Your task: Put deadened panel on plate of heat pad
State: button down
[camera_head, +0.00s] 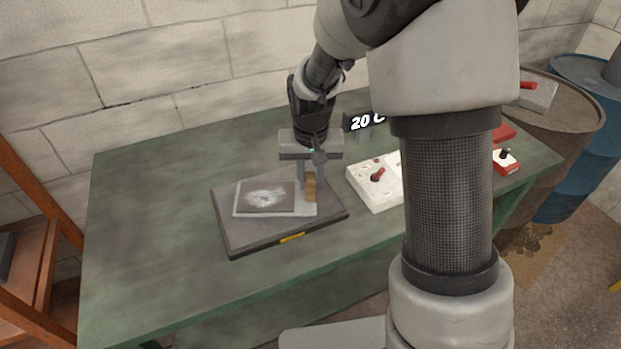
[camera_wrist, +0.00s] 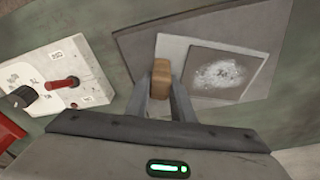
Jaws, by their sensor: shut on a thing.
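The deadened panel (camera_head: 305,208) is a light grey sheet with a dark, white-frosted square (camera_head: 267,196) on it and a tan block at its right end. In the wrist view the light sheet (camera_wrist: 172,50) and frosted square (camera_wrist: 222,74) show clearly. My gripper (camera_head: 310,180) points down, shut on the tan block (camera_wrist: 161,78). The panel lies over the heat pad's dark plate (camera_head: 240,240), within its outline and slightly turned against it. I cannot tell whether it touches the plate. The heat pad has a yellow label on its front edge.
A white control box (camera_head: 370,190) with a red lever stands right of the heat pad. A "20 C" readout (camera_head: 367,122) shows behind it. A red-and-white switch box (camera_head: 505,161) is farther right. The green bench (camera_head: 150,250) is clear at left and front. Drums (camera_head: 560,110) stand at right.

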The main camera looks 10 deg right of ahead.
jog(key=shift+f, duration=0.15)
jog(key=c, duration=1.5)
grip_release()
jog(key=shift+c, duration=0.2)
notch_tip(320, 180, up, 12)
jog(key=s, duration=0.2)
jog(key=s+d+r+t, duration=0.1)
jog(key=s+d+r, duration=0.1)
jog(key=s, duration=0.4)
jog(key=s+d+r+n+t, duration=0.1)
jog(key=s+d+r, duration=0.1)
jog(key=s+r, duration=0.2)
jog(key=s+d+r+t, duration=0.1)
jog(key=s+r, duration=0.2)
jog(key=s, duration=0.7)
jog(key=shift+d+r+t+p, duration=0.3)
jog(key=shift+d+t+p, duration=0.1)
jog(key=shift+p, duration=0.05)
